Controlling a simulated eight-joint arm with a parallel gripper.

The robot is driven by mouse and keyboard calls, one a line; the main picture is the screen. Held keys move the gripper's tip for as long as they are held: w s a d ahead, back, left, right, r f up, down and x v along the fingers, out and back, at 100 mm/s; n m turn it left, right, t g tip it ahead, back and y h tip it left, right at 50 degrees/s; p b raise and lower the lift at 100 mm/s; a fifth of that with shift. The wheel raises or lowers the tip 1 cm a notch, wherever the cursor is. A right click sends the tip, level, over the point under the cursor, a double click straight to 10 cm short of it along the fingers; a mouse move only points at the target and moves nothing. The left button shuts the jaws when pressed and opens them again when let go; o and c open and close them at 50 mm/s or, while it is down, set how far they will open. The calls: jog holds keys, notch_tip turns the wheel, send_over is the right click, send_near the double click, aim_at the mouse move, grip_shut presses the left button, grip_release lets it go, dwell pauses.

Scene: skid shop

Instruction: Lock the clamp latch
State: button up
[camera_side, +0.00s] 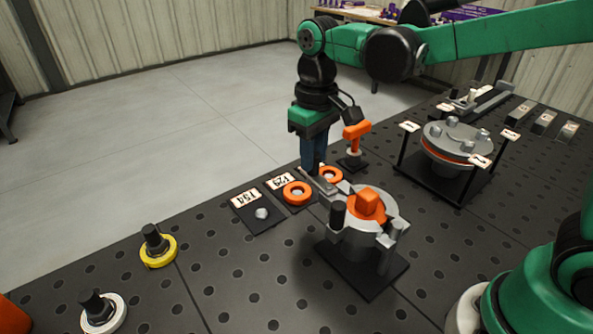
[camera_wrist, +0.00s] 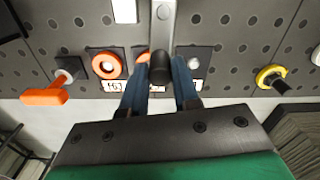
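The clamp (camera_side: 352,242) is a round grey body on a black plate, with an orange block (camera_side: 368,205) in its middle. A flat grey latch bar (camera_side: 322,186) reaches from it toward my gripper (camera_side: 313,166). In the wrist view the bar (camera_wrist: 164,28) runs straight down to a black handle knob (camera_wrist: 160,70). My gripper's two blue fingers (camera_wrist: 160,80) stand on either side of this knob with little or no gap, and look shut on it. In the side view the fingers hide the knob.
Two orange rings (camera_side: 297,193) (camera_side: 330,175) and a studded plate (camera_side: 261,214) lie close beside the bar. An orange T-handle (camera_side: 356,133) stands behind to the right. A bolted flange (camera_side: 455,143) is farther right.

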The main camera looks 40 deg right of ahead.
jog(key=shift+d, duration=0.15)
jog(key=shift+s+d, duration=0.15)
jog(key=shift+d, duration=0.35)
jog(key=shift+s+d, duration=0.2)
jog(key=shift+d, duration=0.15)
dwell(0.4)
